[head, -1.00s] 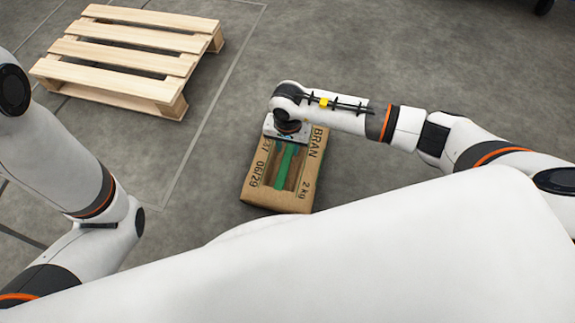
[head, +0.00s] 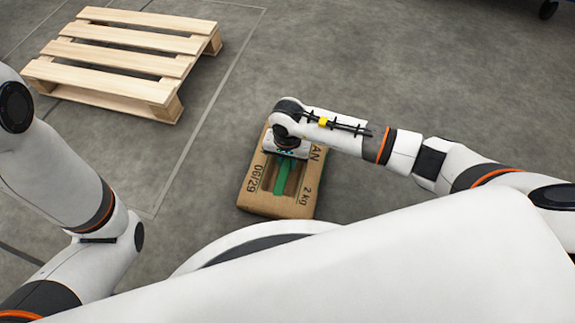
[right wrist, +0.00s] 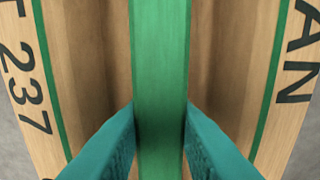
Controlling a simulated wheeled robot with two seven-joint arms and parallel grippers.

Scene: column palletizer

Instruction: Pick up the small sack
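The small sack (head: 305,172) is a brown paper bag with printed black text, including "06/29" and "2 kg". It lies flat, and I cannot tell whether it touches the floor. A green strip (head: 282,179) runs along its top middle and shows in the right wrist view (right wrist: 160,60). My right gripper (right wrist: 160,108) is over the sack, its two teal fingers close against both sides of the green strip. It looks shut on it. In the head view my right wrist hides the sack's far end. My left arm is at the left, its gripper out of view.
A wooden slatted pallet (head: 105,97) stands on the grey floor at the upper left. Pale lines are marked on the floor beside it. The floor between pallet and sack is clear. A dark wheel (head: 547,9) shows at the top right.

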